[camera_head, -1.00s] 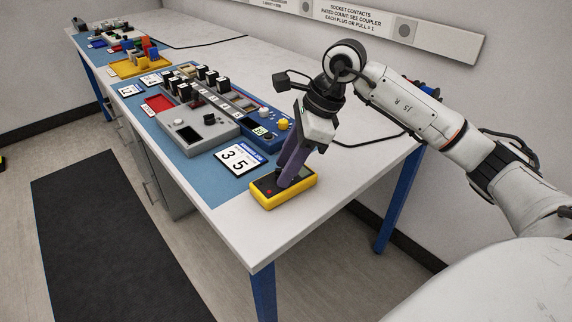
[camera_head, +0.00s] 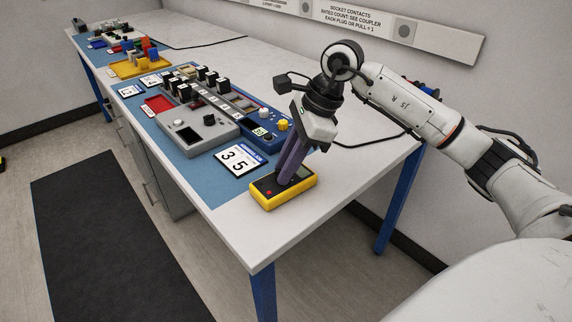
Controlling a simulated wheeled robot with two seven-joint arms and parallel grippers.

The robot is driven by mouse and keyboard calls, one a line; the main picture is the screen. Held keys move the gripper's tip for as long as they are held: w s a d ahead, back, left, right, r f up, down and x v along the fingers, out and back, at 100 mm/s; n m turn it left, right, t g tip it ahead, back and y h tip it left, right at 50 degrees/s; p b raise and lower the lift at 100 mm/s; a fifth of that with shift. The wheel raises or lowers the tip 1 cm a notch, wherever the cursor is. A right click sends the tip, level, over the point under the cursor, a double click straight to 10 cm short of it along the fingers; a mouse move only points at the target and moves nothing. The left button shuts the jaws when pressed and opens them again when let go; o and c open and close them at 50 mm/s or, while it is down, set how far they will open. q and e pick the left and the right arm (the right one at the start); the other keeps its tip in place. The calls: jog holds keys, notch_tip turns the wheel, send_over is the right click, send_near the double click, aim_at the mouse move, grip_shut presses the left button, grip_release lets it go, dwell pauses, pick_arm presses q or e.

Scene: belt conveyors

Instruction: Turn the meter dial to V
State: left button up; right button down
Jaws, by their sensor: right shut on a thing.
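The meter (camera_head: 268,203) is a yellow box with a dark face and a small red spot, lying flat near the front right corner of the table. My right gripper (camera_head: 283,182) points down at the meter's face with its purple fingers, which are shut on the meter's dial. The fingers hide the dial, so its pointer and the V mark cannot be read. My left gripper is not in view.
The white table (camera_head: 222,216) has blue legs. A card reading 35 (camera_head: 240,160) lies left of the meter on a blue mat. A grey box (camera_head: 198,130) and a blue panel with black plugs stand behind.

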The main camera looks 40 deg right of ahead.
jog(key=n, duration=0.1)
jog(key=n+g, duration=0.1)
jog(key=n, duration=0.2)
jog(key=shift+w+d+r+y, duration=0.1)
jog(key=shift+w+y, duration=0.15)
jog(key=shift+y, duration=0.05)
jog(key=shift+w+n+g, duration=0.15)
jog(key=shift+n+g, duration=0.75)
jog(key=shift+n, duration=0.9)
jog(key=c, duration=1.6)
grip_release()
jog(key=v, duration=1)
jog(key=shift+d+p, duration=0.15)
jog(key=shift+p, duration=0.25)
